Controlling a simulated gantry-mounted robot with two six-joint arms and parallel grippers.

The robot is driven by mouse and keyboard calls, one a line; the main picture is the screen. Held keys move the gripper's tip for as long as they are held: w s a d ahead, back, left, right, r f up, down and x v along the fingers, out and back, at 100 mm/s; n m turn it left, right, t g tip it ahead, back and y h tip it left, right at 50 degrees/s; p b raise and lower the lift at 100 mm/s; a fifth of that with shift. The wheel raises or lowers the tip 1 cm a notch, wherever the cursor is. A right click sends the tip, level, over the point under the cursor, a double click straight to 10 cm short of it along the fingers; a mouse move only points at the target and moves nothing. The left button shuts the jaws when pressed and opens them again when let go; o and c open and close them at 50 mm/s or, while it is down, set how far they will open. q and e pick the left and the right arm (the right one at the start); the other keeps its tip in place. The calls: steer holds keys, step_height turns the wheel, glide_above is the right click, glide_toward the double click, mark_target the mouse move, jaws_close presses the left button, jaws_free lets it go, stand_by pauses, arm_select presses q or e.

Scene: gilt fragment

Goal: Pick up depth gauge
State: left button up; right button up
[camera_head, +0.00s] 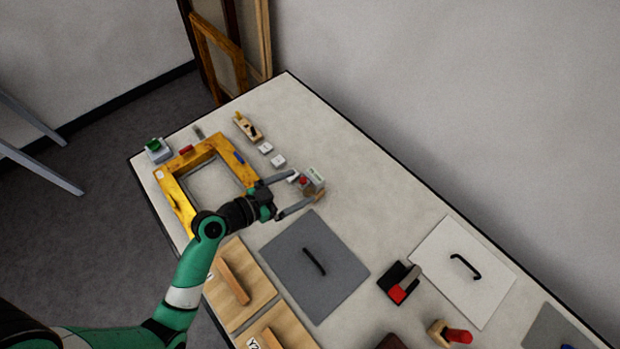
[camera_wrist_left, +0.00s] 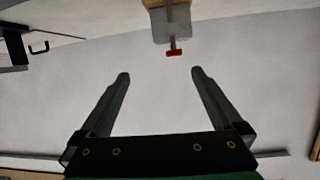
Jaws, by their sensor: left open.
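What looks like the depth gauge (camera_head: 315,177) is a small grey piece with a red part, on the table to the right of the yellow frame. In the left wrist view it seems to be the grey block with a rod and red tip (camera_wrist_left: 173,52) at the top edge, cut off by the picture. My left gripper (camera_head: 303,187) is open beside it. In the wrist view the open fingers (camera_wrist_left: 160,73) have nothing between them, and the red tip lies just beyond the fingertips. My right gripper is not in view.
A yellow gilt frame (camera_head: 172,186) lies left of my gripper. Small white blocks (camera_head: 278,161) and a wooden plane (camera_head: 247,127) lie behind. A grey panel with a black handle (camera_head: 290,270) and a white panel (camera_head: 440,250) lie nearer. The table at the right back is clear.

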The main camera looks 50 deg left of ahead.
mark_target(309, 181)
arm_select(q)
steer(key=shift+n+y, duration=0.5)
steer(key=shift+n, duration=0.2)
steer(key=w+f, duration=0.1)
steer(key=w+a+f, duration=0.1)
steer(key=f, duration=0.1)
steer(key=w+f, duration=0.1)
steer(key=shift+w+a+f, duration=0.15)
steer(key=shift+a, duration=0.2)
steer(key=shift+g, duration=0.3)
steer(key=x, duration=0.2)
steer(key=b+x, duration=0.1)
steer(key=x, duration=0.1)
steer(key=shift+f, duration=0.35)
steer(key=shift+w+f, duration=0.15)
steer(key=shift+w, duration=0.35)
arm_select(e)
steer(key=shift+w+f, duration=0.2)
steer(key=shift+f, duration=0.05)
arm_select(q)
steer(key=shift+c, duration=0.3)
steer(key=c, duration=1.5)
